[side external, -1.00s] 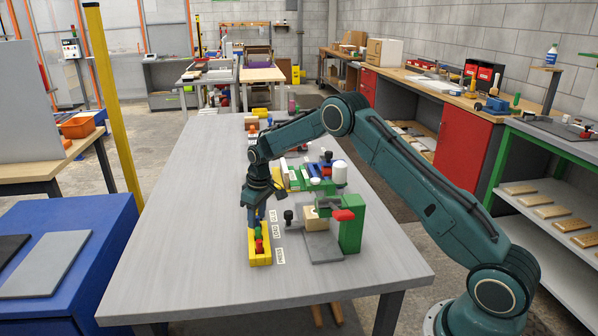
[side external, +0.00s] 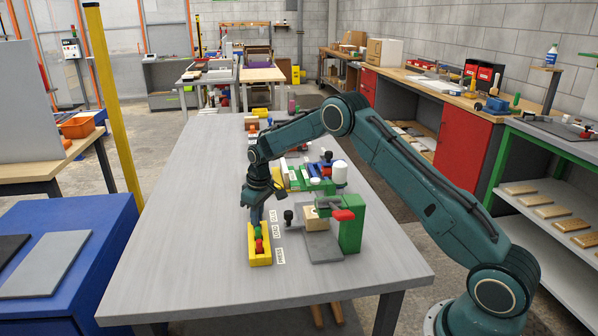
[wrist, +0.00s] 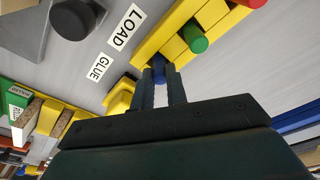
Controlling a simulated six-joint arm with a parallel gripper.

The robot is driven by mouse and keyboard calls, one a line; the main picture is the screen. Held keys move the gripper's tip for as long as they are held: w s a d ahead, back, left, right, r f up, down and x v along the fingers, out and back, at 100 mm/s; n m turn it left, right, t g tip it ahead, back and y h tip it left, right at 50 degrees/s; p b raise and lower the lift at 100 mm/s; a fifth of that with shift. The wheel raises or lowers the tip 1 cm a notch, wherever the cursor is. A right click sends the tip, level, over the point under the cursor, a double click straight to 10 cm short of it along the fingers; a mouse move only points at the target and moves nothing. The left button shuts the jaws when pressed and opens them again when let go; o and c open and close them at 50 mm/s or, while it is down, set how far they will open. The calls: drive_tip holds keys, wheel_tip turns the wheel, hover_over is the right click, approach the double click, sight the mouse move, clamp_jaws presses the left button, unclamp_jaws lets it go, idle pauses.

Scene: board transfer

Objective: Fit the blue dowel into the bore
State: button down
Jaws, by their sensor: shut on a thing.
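A yellow holder (side external: 260,258) stands on the grey table and carries a green dowel (wrist: 194,37) and a red dowel (wrist: 252,3). My gripper (side external: 257,218) points down at the far end of this holder. In the wrist view its fingers (wrist: 161,88) are closed on the blue dowel (wrist: 160,73), at the holder's near end in that view. I cannot tell whether the dowel's lower end is still in the holder. A pale wooden block (side external: 312,219) sits in the green fixture to the right. No bore opening can be made out.
Coloured parts and a white cylinder (side external: 340,172) stand behind. The table's left side is clear.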

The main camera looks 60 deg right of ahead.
drive_tip(key=shift+r, duration=0.15)
wheel_tip(320, 180, up, 20)
idle(0.7)
drive_tip(key=shift+f, duration=0.25)
idle(0.3)
drive_tip(key=s+a+f+m, duration=0.2)
drive_tip(key=s+a+f, duration=0.2)
drive_tip(key=s+f, duration=0.8)
drive_tip(key=shift+s, duration=1.85)
